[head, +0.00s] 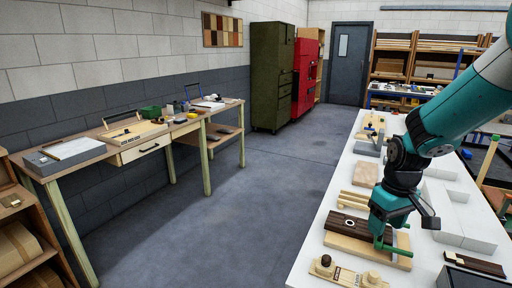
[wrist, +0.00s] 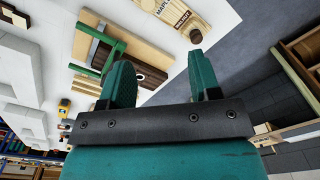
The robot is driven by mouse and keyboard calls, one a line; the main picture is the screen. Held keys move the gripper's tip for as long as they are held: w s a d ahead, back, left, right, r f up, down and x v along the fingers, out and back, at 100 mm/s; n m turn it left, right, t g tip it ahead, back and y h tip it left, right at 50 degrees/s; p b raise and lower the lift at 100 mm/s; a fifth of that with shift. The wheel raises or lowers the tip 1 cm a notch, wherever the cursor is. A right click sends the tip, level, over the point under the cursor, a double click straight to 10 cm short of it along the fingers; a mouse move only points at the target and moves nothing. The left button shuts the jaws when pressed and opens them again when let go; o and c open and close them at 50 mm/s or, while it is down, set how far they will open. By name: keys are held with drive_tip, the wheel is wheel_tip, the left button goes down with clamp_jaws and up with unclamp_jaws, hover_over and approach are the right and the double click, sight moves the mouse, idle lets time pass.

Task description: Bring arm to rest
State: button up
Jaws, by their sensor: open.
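My gripper (head: 380,222) is over the white table (head: 312,248) on the right of the head view. In the wrist view its two teal fingers (wrist: 161,80) stand wide apart with nothing between them. A light wooden board (head: 343,243) with a dark brown veneer piece (head: 347,224) lies below and beside it on the table.
Wooden strips (head: 356,201), a square board (head: 365,174) and white blocks (head: 465,232) share the table. A labelled board with round knobs (head: 347,276) is at its near end. A workbench (head: 105,150) stands along the left wall. The grey floor (head: 250,200) between is clear.

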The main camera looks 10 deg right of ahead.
drive_tip(key=s+a+r+n+y, duration=0.1)
drive_tip(key=s+a+r, duration=0.3)
drive_tip(key=a, duration=0.3)
drive_tip(key=s+a+r+n+y, duration=0.1)
drive_tip(key=s+a+r, duration=0.3)
drive_tip(key=s+a, duration=0.15)
drive_tip(key=s+a+r+n+y, duration=0.2)
drive_tip(key=s+a+r, duration=0.2)
drive_tip(key=s+a, duration=0.4)
drive_tip(key=s, duration=0.4)
drive_tip(key=shift+s+a+n, duration=0.15)
drive_tip(key=shift+n, duration=0.15)
drive_tip(key=shift+r, duration=0.1)
